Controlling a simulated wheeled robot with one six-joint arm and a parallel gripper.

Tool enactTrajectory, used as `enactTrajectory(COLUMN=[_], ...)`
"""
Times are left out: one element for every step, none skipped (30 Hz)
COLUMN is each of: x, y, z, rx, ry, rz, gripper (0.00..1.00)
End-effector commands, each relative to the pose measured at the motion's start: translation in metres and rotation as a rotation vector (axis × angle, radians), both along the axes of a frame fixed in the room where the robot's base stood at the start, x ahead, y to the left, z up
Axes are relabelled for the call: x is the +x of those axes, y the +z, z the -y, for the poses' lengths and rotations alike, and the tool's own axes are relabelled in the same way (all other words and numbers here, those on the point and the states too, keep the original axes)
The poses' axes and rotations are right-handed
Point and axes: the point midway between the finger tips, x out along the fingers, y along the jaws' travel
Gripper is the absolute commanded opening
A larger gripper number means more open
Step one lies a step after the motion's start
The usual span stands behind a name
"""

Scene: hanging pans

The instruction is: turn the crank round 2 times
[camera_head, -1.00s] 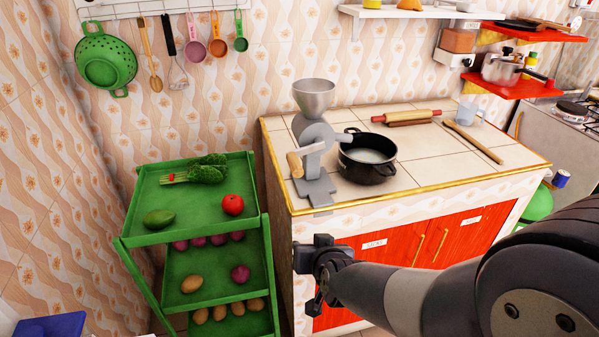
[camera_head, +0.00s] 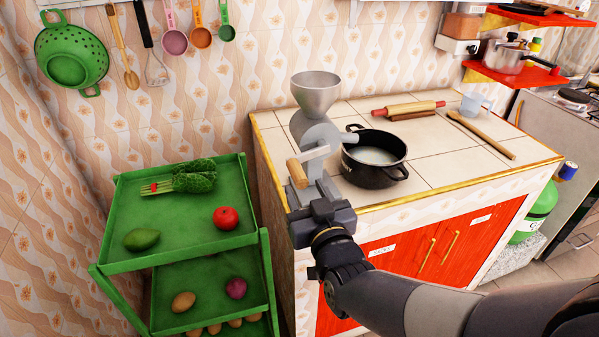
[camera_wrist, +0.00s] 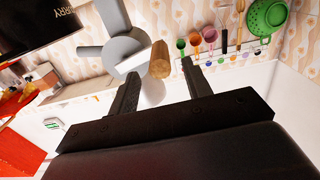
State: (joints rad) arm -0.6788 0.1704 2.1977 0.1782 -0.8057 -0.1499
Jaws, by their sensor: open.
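A grey grinder (camera_head: 317,134) with a funnel top stands on the counter's left corner. Its crank (camera_head: 315,153) points left and ends in a wooden handle (camera_head: 296,172). My gripper (camera_head: 311,197) is just below and in front of the handle, open and empty, and hides part of the grinder's base. In the wrist view my gripper (camera_wrist: 160,69) has its two fingers apart. The wooden handle (camera_wrist: 160,60) shows between the fingertips there, a little beyond them as far as I can tell. I cannot tell whether they touch.
A black pot (camera_head: 375,160) stands close to the grinder's right. A rolling pin (camera_head: 410,108) and a wooden spoon (camera_head: 482,135) lie farther right on the counter (camera_head: 440,155). A green shelf cart (camera_head: 180,222) with vegetables stands at the left. Utensils hang on the wall.

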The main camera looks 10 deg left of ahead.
Motion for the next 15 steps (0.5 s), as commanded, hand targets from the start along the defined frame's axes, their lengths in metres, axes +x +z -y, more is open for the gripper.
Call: enactTrajectory(x=[0.008, 0.012, 0.017, 0.021, 0.025, 0.030, 0.033, 0.036, 0.040, 0.042, 0.044, 0.047, 0.048, 0.049, 0.050], y=[0.000, 0.000, 0.000, 0.001, 0.000, 0.000, 0.000, 0.000, 0.001, 0.000, 0.000, 0.000, 0.000, 0.000, 0.000], z=[-0.004, -0.007, -0.010, -0.013, -0.015, -0.018, -0.020, -0.022, -0.024, -0.025, -0.027, -0.028, -0.029, -0.030, -0.030], rx=[-0.001, -0.001, -0.002, -0.001, -0.002, -0.002, -0.001, -0.002, -0.001, -0.001, -0.001, -0.001, -0.001, 0.000, 0.001], ry=[-0.001, -0.001, -0.001, 0.000, 0.000, 0.000, -0.001, -0.001, -0.001, -0.001, -0.001, -0.001, -0.001, -0.001, -0.001], rz=[-0.002, -0.001, -0.001, 0.000, -0.001, -0.001, 0.000, -0.001, -0.001, -0.001, -0.001, -0.001, -0.001, 0.000, -0.001], gripper=[0.47, 0.47, 0.47, 0.47, 0.47, 0.47, 0.47, 0.47, 0.47, 0.47, 0.47, 0.47, 0.47, 0.47, 0.47])
